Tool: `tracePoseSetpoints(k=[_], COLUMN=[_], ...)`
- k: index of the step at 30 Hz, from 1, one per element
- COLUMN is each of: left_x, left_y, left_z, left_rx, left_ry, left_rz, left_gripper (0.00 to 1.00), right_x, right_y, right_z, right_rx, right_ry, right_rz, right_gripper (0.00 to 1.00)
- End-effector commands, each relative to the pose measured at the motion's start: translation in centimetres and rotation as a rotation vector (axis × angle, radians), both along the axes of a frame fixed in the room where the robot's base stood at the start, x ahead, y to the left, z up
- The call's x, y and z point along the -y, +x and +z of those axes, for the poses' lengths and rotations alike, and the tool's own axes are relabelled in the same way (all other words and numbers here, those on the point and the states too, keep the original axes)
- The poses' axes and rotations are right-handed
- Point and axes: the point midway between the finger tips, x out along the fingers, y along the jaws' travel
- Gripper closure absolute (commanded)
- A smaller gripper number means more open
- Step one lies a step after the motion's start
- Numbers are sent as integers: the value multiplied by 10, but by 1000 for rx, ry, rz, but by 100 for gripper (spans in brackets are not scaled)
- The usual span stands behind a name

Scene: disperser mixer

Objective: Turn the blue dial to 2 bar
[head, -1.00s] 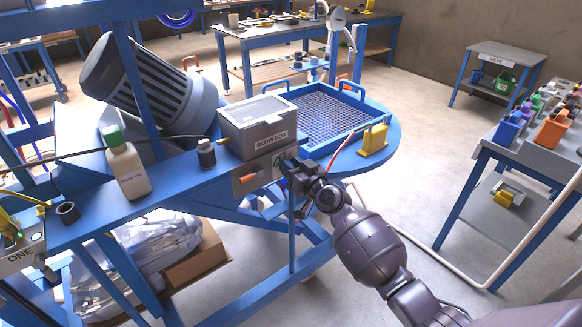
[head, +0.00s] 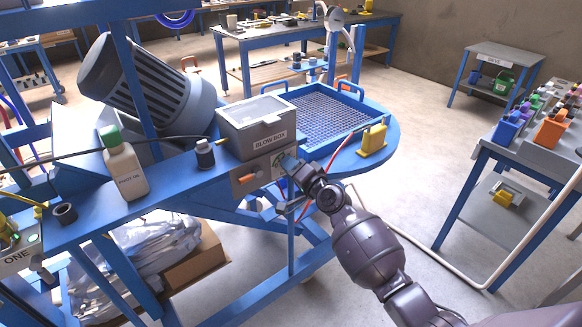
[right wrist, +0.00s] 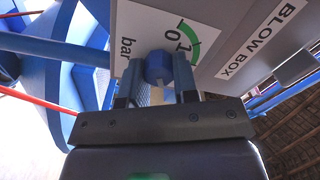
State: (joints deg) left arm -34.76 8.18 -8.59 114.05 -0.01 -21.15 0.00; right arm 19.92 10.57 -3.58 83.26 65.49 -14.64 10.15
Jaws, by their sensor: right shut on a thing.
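The blue dial (right wrist: 159,66) sits on a white scale plate (right wrist: 135,35) marked "bar", with 0, part of a 1 and a green arc visible. The plate is on the front of the grey panel below the blow box. In the right wrist view my right gripper (right wrist: 158,80) has one finger on each side of the dial and is shut on it. The dial's pointer setting cannot be read. In the head view my right gripper (head: 290,166) is at the panel and hides the dial. My left gripper is not in view.
The grey blow box (head: 256,126) stands on the blue bench above the panel. An orange-handled part (head: 246,179) is left of my gripper. A white bottle (head: 124,168), a dark bottle (head: 205,154) and a yellow block (head: 373,139) stand on the bench. A red tube hangs close by.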

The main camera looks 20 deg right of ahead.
Motion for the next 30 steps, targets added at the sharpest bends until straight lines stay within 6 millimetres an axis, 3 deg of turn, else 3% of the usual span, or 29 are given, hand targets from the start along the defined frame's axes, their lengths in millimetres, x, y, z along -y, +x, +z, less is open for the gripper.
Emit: tracePoseSetpoints(k=[12, 29, 30], left_x=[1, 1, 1], left_y=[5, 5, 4], left_z=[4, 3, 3], left_rx=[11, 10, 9], left_ry=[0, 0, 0], left_rz=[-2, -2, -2], left_gripper=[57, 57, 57], right_x=[0, 0, 0], right_y=[0, 0, 0], right_z=[-2, -2, -2], right_rx=[-66, -76, -75], right_ry=[178, 202, 201], right_rz=[0, 0, 0], right_gripper=[96, 96, 66])
